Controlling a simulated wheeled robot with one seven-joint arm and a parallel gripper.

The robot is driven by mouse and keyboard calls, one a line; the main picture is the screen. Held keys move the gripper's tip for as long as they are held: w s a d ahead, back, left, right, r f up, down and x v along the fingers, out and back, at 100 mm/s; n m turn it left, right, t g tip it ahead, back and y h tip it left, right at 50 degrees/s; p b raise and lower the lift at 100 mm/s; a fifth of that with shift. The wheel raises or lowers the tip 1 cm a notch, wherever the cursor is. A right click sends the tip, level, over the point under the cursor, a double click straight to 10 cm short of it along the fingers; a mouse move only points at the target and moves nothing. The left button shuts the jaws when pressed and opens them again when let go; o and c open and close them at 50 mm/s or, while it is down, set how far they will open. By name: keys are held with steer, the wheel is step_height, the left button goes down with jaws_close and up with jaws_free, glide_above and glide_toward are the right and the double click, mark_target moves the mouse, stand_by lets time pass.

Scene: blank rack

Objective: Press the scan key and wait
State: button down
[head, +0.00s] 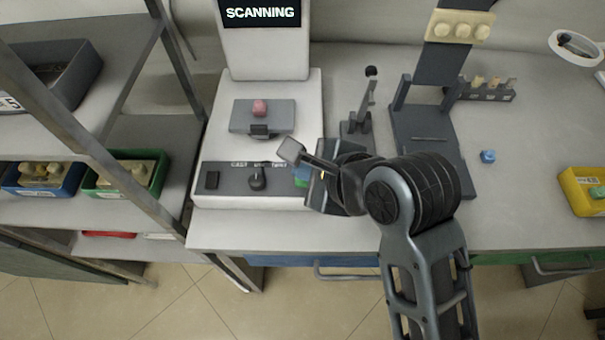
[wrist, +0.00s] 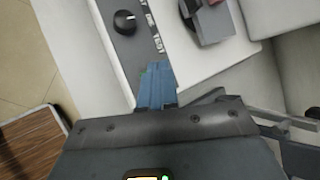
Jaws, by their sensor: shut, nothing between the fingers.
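The scan machine (head: 211,148) is a white unit at the back left of the workbench. Its screen (head: 260,13) reads SCANNING. A small pink piece (head: 259,107) sits on the machine's grey plate (head: 278,115). A green key (head: 301,181) shows on the right of the dark control panel (head: 232,178), partly hidden by my gripper. My gripper (head: 299,178) is shut and empty, with its tips at or just over the green key. I cannot tell whether they touch it. In the wrist view the blue fingers (wrist: 156,88) reach the panel beside its printed labels.
A black knob (head: 257,178) and a dark switch (head: 212,180) sit on the panel. A lever device (head: 357,125) and a dark press-like stand (head: 432,135) stand right of the machine. A blue piece (head: 488,156) and yellow bin (head: 583,190) lie further right. A shelf with bins (head: 127,187) is left.

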step_height(320, 180, up, 5)
steer(key=p, duration=0.7)
steer(key=shift+r, duration=0.1)
steer(key=shift+s+f, duration=0.1)
steer(key=shift+f, duration=0.1)
stand_by(0.5)
steer(key=s+d+f+n+t+h, duration=0.1)
steer(key=s+d+n+t+h, duration=0.15)
steer(key=s+d+n, duration=0.4)
steer(key=s+d+f+n+t+h, duration=0.1)
steer(key=s+d+f+t, duration=0.2)
steer(key=s, duration=0.7)
steer(key=s+d+r+n+t+h, duration=0.2)
steer(key=s+d+r+n, duration=0.8)
steer(key=s, duration=0.3)
steer(key=shift+d+n+b, duration=0.3)
steer(key=shift+d+n, duration=0.15)
steer(key=shift+n, duration=0.3)
